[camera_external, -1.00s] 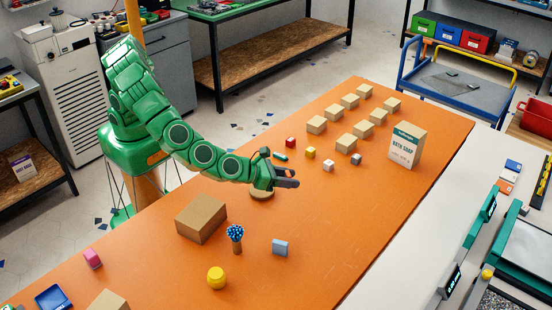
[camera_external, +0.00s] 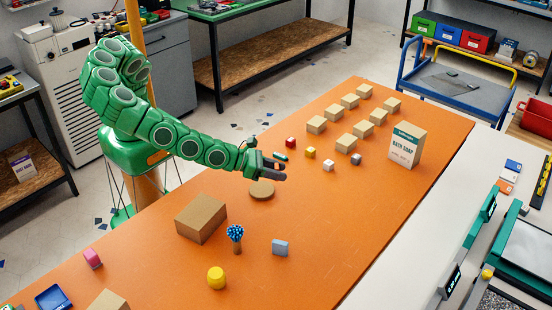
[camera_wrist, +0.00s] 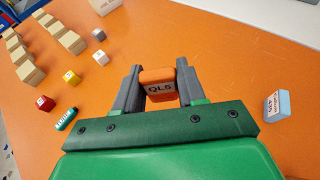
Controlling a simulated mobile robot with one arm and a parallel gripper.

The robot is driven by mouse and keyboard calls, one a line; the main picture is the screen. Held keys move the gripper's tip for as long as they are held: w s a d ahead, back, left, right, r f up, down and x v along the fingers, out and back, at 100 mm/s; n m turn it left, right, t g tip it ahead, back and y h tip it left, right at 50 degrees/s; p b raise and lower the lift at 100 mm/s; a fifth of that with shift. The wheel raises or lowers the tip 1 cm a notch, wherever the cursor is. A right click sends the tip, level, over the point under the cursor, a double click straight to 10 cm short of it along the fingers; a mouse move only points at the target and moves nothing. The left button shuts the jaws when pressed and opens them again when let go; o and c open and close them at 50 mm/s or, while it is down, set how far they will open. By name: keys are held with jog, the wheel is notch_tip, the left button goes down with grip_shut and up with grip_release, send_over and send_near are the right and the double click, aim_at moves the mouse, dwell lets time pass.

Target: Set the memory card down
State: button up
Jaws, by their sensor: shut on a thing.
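My gripper (camera_external: 279,170) is over the orange table (camera_external: 345,215), near its middle. In the wrist view my gripper (camera_wrist: 158,72) is shut on a small orange piece with a pale label reading "QL5", which I take as the memory card (camera_wrist: 158,86). The card sits between the two grey fingers, label facing the camera. In the external view the card is too small and hidden to make out. A round tan disc (camera_external: 261,190) lies on the table just below and left of my gripper in the picture.
Red (camera_external: 290,142), yellow (camera_external: 310,152) and grey cubes and a teal piece (camera_external: 281,156) lie behind my gripper. Several tan blocks (camera_external: 347,143) and a bath soap box (camera_external: 405,146) stand farther back. A cardboard box (camera_external: 201,218) and light-blue block (camera_external: 279,247) are nearer.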

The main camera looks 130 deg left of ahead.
jog(key=w+a+f, duration=0.1)
jog(key=w+f, duration=0.3)
jog(key=w, duration=0.5)
send_over(312, 224)
jog(key=s, duration=0.1)
jog(key=f, duration=0.4)
jog(key=shift+s+f, duration=0.1)
jog(key=shift+s, duration=0.1)
jog(key=shift+w+f, duration=0.7)
jog(key=shift+f, duration=1.65)
jog(key=shift+f, duration=0.1)
jog(key=o, duration=1)
